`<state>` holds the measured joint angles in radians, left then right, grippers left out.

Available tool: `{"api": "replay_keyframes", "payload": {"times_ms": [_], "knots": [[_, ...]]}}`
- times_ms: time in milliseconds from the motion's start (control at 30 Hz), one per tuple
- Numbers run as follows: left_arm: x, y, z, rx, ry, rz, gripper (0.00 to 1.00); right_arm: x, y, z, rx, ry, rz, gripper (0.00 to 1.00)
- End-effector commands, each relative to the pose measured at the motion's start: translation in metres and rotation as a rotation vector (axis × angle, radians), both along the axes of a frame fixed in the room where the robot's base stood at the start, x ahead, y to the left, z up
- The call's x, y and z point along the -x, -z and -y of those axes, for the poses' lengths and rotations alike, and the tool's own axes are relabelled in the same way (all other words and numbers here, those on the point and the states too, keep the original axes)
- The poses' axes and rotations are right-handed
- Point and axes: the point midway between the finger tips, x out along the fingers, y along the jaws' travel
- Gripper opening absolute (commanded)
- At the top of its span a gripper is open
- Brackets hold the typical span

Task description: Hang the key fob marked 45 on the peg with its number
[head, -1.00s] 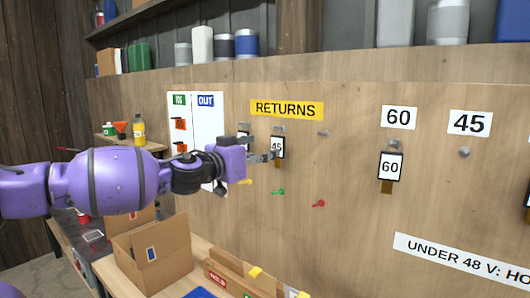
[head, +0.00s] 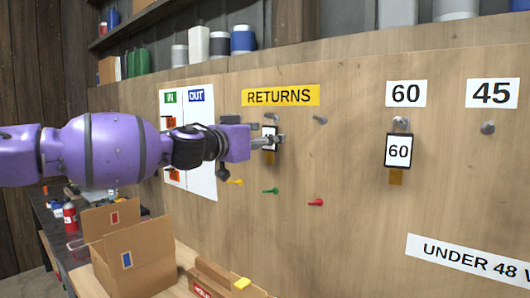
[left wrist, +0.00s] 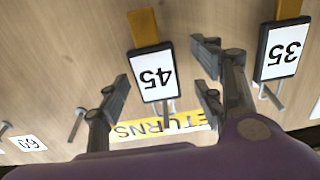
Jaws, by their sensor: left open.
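The key fob marked 45 (left wrist: 154,76) is a white card in a black frame with a brown tag, hanging under the RETURNS sign. My left gripper (left wrist: 165,85) is open, with one finger to each side of this fob in the left wrist view. In the head view the left gripper (head: 274,142) partly covers the fob (head: 269,132). The bare peg (head: 488,128) under the number plate 45 (head: 493,93) is at the right. Whether the fingers touch the fob cannot be told. My right gripper is not in view.
A fob marked 35 (left wrist: 283,50) hangs beside the 45 fob, close to one finger. A fob marked 60 (head: 398,151) hangs under plate 60 (head: 406,93). Small coloured pegs (head: 271,191) stick out below. An open carton (head: 134,262) stands below the arm.

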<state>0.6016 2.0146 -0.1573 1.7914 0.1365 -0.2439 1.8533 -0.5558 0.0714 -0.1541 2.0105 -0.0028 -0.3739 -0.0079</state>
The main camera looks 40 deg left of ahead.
Motion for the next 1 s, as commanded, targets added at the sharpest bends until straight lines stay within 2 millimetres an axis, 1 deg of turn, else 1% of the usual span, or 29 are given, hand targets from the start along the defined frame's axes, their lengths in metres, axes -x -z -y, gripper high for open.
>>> {"api": "replay_keyframes", "payload": {"times_ms": [33, 100, 433, 800, 833, 1000], "knots": [[-0.0025, 0.0039, 0.0013, -0.001, 0.001, -0.003, 0.61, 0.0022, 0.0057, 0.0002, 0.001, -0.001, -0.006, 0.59], [-0.0033, 0.0011, 0.0029, 0.0, 0.004, -0.001, 0.61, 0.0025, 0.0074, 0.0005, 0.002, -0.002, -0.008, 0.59], [-0.003, -0.0046, 0.004, 0.0, 0.005, 0.005, 0.61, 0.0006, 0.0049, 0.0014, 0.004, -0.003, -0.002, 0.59], [-0.003, -0.0041, 0.0039, 0.0, 0.005, 0.005, 0.13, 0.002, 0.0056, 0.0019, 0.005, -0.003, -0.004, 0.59], [-0.003, -0.004, 0.004, 0.0, 0.005, 0.005, 0.34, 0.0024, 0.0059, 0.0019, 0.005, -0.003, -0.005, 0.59], [-0.0031, -0.0038, 0.0039, 0.0, 0.005, 0.004, 0.12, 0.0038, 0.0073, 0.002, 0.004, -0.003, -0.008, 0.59]]}}
